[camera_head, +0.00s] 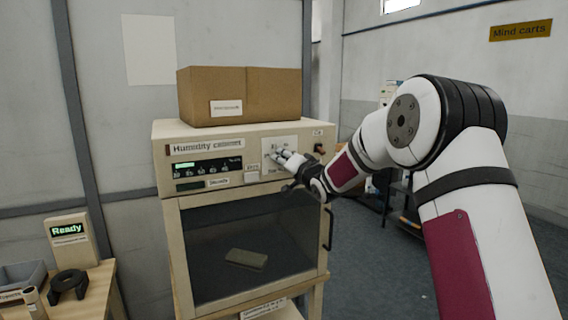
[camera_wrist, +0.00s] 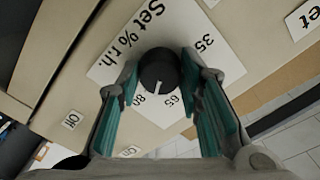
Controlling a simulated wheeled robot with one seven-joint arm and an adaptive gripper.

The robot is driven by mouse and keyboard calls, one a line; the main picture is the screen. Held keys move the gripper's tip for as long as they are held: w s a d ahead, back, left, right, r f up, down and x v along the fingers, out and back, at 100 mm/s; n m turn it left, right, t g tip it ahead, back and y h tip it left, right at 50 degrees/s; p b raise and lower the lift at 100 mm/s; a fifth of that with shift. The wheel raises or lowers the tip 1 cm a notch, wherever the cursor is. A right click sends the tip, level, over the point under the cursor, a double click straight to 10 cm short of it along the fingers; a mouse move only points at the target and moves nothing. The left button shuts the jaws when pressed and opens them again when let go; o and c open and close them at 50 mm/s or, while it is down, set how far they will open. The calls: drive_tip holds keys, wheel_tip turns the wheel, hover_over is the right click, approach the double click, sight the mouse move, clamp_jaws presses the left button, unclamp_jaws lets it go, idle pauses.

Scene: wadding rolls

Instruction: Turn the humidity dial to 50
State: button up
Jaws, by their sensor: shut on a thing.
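The humidity dial (camera_wrist: 158,68) is a round black knob on a white plate (camera_wrist: 128,38) marked "Set % r.h." in the wrist view. The marks 35, 65 and 80 show around it; no 50 mark shows, and the right finger covers part of the plate. The dial's white pointer line lies on the side of the 65 and 80 marks, roughly between them. My gripper (camera_wrist: 159,78) is shut on the dial, with a teal-padded finger on each side. In the head view my gripper (camera_head: 284,160) is at the control panel of the humidity cabinet (camera_head: 180,212) and hides the dial.
Cardboard boxes (camera_head: 238,95) stand on top of the cabinet. Its glass door (camera_head: 250,235) is closed, with a dark handle (camera_head: 329,228) at the right edge. A small display reading "Ready" (camera_head: 68,236) stands on a side table at left.

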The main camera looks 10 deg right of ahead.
drive_tip(key=n+b, duration=1.1)
drive_tip(key=n, duration=0.5)
drive_tip(key=shift+f+n, duration=0.1)
drive_tip(key=shift+n, duration=0.2)
idle(0.4)
drive_tip(key=o, duration=1.2)
drive_tip(key=v, duration=1.2)
